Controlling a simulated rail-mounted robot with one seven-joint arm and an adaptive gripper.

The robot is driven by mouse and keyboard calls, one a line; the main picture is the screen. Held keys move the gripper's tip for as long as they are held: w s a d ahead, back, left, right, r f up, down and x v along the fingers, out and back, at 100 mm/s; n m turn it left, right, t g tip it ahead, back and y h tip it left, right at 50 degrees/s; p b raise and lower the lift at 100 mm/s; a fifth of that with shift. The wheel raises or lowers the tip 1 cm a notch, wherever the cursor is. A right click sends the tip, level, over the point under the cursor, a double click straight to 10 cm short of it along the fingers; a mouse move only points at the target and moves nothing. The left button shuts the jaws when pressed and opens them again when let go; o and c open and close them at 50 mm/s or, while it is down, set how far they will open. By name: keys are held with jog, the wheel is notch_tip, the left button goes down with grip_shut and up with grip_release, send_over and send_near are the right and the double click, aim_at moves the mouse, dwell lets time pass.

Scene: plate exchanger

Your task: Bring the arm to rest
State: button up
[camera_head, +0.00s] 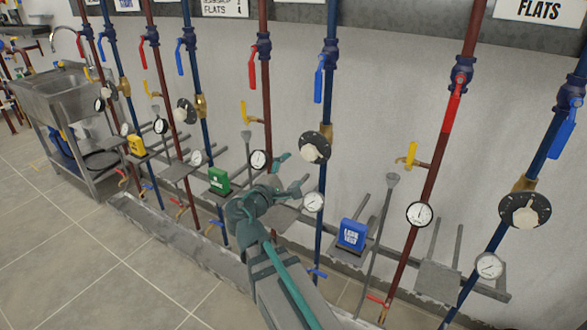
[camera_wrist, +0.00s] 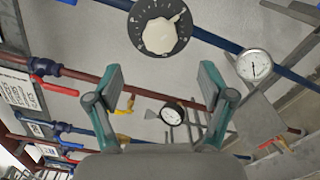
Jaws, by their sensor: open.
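My gripper (camera_head: 291,172) is at the end of my arm, in the middle of the head view, in front of the pipe wall. Its two fingers are spread apart and nothing is between them. In the wrist view my gripper (camera_wrist: 163,85) also shows open, with one finger on each side. Beyond the fingers is a black dial with a white knob (camera_wrist: 159,34), and a small round gauge (camera_wrist: 172,114) shows in the gap between them. I cannot tell how far the fingertips are from the pipes.
Red and blue pipes with valves and gauges line the wall. A blue box (camera_head: 352,235) is right of my gripper, a green box (camera_head: 219,181) left, and a yellow box (camera_head: 136,145) farther left. A metal sink (camera_head: 75,95) stands far left. The tiled floor (camera_head: 60,240) at front left is clear.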

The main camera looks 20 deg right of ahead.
dwell(0.4)
jog(key=s+a+f+m+g+y+p, duration=0.1)
jog(key=s+a+f+m+g+y, duration=0.2)
jog(key=f, duration=0.8)
jog(key=s+f+m+g+y+p, duration=0.2)
jog(key=s+f+g+y, duration=0.15)
jog(key=f, duration=0.75)
jog(key=s+a+f+m+g+y+p, duration=0.15)
jog(key=s+f, duration=0.35)
jog(key=f, duration=0.6)
jog(key=s+a+f+m+g+y+p, duration=0.3)
jog(key=s+a+f+m+g+y, duration=0.15)
jog(key=s+f, duration=0.8)
jog(key=s+a+f+g+y+p, duration=0.1)
jog(key=s+g+p, duration=0.1)
jog(key=s, duration=0.8)
jog(key=s+a+f+g+y+p, duration=0.1)
jog(key=s+f+g+p, duration=0.1)
jog(key=s, duration=0.8)
jog(key=shift+s+a+f+m+g, duration=0.25)
jog(key=shift+a+f+m+g, duration=0.05)
jog(key=shift+a+m+g, duration=0.15)
jog(key=shift+r, duration=0.1)
